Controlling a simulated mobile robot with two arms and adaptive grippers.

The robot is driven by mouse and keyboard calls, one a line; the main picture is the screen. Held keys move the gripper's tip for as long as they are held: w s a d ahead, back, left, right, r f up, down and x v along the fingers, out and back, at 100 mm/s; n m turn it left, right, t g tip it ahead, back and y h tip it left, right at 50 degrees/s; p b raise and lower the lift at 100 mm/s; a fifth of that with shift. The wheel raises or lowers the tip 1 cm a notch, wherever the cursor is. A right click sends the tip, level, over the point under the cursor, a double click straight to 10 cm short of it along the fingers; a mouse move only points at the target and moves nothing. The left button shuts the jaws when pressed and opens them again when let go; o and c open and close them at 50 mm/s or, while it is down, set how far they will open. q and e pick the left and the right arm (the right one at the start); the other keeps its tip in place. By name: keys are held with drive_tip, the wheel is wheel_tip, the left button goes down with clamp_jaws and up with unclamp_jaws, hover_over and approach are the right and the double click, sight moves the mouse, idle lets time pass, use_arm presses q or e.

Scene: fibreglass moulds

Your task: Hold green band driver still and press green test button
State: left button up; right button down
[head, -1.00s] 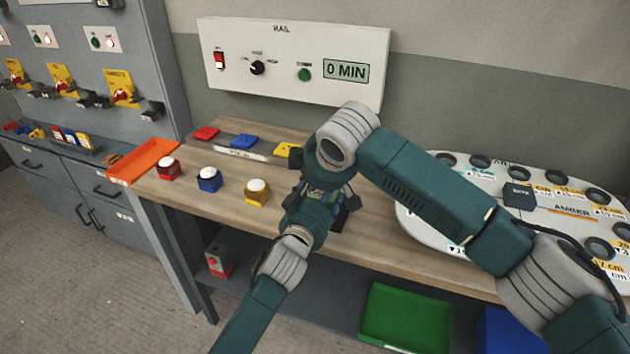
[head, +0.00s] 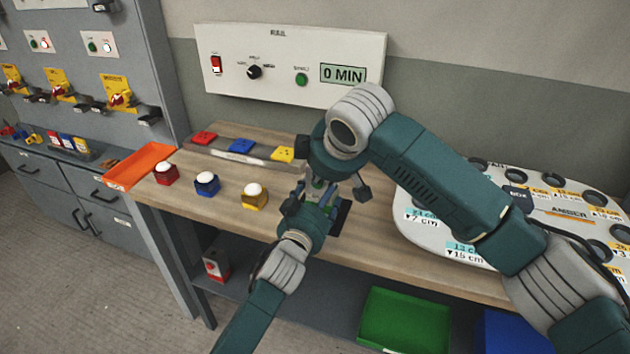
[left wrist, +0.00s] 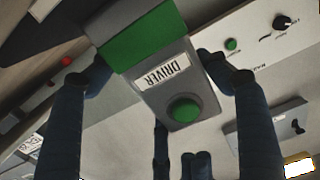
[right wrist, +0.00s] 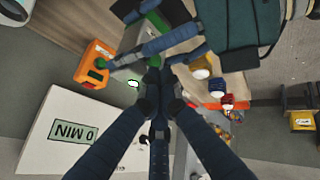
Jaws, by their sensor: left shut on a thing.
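The grey driver with a green band (left wrist: 140,48) fills the middle of the left wrist view. Its DRIVER label shows upside down, with the round green test button (left wrist: 184,109) on the end beside it. My left gripper (left wrist: 158,70) is shut on the driver, one finger on each side. In the head view my left gripper (head: 318,205) is over the bench, and the arms mostly hide the driver. My right gripper (right wrist: 161,100) has its fingertips close together and nothing visible between them. In the head view it is just above my left gripper.
The wall panel (head: 290,92) with its 0 MIN display stands behind the bench. Red, blue and yellow buttons with white domes (head: 254,196) stand left of the grippers. An orange tray (head: 138,166) is at the left end. A round white board (head: 425,215) lies to the right.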

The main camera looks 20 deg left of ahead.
use_arm(q)
drive_tip(key=shift+a+f, duration=0.1)
use_arm(e)
drive_tip(key=v, duration=0.5)
drive_tip(key=shift+s+a, duration=0.1)
drive_tip(key=shift+s, duration=0.3)
use_arm(q)
drive_tip(key=o, duration=1.5)
use_arm(e)
drive_tip(key=shift+a, duration=0.1)
use_arm(q)
drive_tip(key=shift+s, duration=0.15)
